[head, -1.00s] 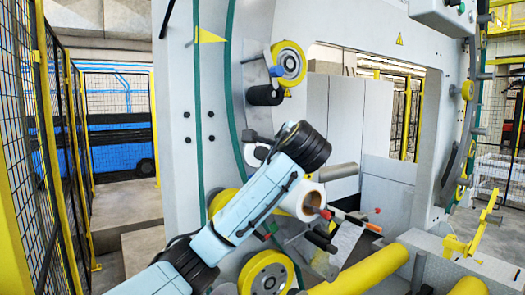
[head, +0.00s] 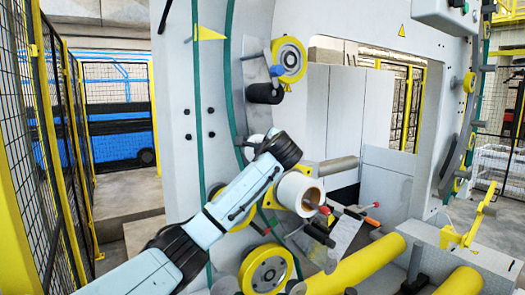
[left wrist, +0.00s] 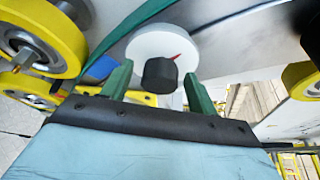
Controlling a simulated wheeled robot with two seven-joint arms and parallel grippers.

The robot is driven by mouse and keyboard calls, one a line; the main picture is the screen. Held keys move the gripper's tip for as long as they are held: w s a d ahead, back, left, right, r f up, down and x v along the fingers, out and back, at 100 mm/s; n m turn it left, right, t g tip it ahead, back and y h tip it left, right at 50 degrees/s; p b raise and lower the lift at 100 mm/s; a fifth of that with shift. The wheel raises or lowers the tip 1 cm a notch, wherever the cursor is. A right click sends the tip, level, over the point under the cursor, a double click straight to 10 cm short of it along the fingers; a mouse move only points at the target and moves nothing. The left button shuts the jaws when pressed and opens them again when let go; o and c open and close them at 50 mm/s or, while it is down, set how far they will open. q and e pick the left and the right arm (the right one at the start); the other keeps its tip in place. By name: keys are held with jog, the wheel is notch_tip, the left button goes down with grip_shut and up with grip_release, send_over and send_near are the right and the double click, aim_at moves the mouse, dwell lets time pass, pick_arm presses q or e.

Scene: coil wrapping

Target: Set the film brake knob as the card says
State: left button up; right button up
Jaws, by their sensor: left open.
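In the left wrist view, a black knob (left wrist: 160,74) stands out from a white round dial (left wrist: 160,42) with a red mark right of its centre. My left gripper (left wrist: 157,78) is open, with one green finger on either side of the knob. I cannot tell whether the fingers touch it. In the head view, my left arm reaches up to the machine, and a white rim of the dial (head: 254,146) shows past its dark wrist. The knob and fingertips are hidden there. No card is readable in these frames. My right gripper is not in view.
A white roll with a brown core (head: 298,192) sits just right of my arm. Yellow wheels are above (head: 290,60) and below (head: 266,270) it. A black roller (head: 265,94) juts out above the dial. A mesh fence (head: 60,130) stands at the left.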

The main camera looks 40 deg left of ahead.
pick_arm(q)
jog(key=shift+c, duration=0.5)
jog(key=c, duration=0.9)
jog(key=shift+f+n+t+y+b, duration=0.15)
jog(key=shift+n+t+y+b, duration=0.25)
jog(key=shift+n+b, duration=0.9)
jog(key=shift+f+n+t+y+b, duration=0.1)
jog(key=shift+n+t+y+b, duration=0.25)
jog(key=shift+n+b, duration=1)
jog(key=shift+f+n+t+y+b, duration=0.2)
jog(key=shift+n+t+b, duration=0.35)
jog(key=shift+n+b, duration=0.75)
jog(key=shift+r, duration=0.1)
